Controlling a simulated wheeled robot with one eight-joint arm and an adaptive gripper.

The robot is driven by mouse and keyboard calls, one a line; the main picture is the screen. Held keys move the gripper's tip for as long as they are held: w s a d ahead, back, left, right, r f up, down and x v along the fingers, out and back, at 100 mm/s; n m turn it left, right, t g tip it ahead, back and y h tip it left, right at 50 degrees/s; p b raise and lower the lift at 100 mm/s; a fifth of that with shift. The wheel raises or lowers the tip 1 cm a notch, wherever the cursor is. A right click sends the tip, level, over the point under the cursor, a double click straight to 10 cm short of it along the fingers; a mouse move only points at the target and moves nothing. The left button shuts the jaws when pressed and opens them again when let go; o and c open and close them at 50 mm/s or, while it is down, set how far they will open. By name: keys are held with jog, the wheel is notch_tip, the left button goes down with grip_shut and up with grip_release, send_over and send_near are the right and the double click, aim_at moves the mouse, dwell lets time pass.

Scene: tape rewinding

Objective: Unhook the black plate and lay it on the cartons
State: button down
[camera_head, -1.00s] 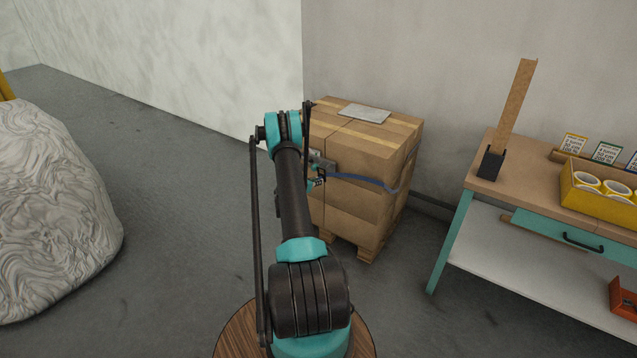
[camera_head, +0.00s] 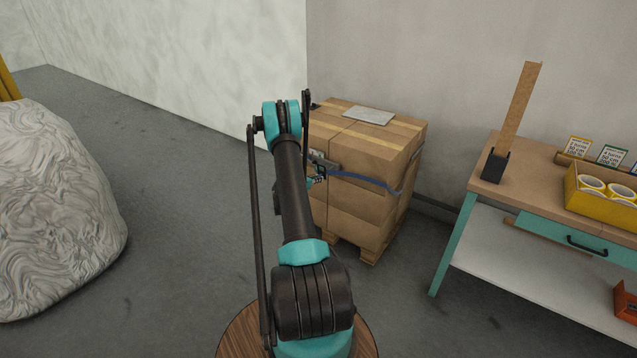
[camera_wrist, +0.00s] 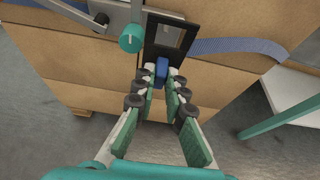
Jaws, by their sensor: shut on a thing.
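The black plate (camera_wrist: 178,34), with a window in it, stands against the carton side in the wrist view. A blue strap (camera_wrist: 238,46) runs from it to the right; it also shows in the head view (camera_head: 365,181). A blue tab (camera_wrist: 161,72) is at the plate's lower edge. My gripper (camera_wrist: 161,78) is shut on this tab, its fingertips just below the plate. In the head view my gripper (camera_head: 317,180) is at the front of the cartons (camera_head: 355,170), partly hidden by my arm. I cannot tell whether the plate is still hooked.
A grey metal buckle part (camera_wrist: 122,15) with a teal knob (camera_wrist: 131,38) is left of the plate. A flat grey sheet (camera_head: 369,115) lies on the carton top, which has bare room around it. A workbench (camera_head: 530,180) stands right; a large wrapped bulk (camera_head: 55,210) stands left.

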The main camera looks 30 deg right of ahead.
jog(key=s+a+r, duration=0.1)
jog(key=a+r, duration=0.2)
jog(key=r, duration=1.7)
jog(key=shift+s+a, duration=0.2)
dwell(0.5)
jog(key=shift+d+r, duration=0.1)
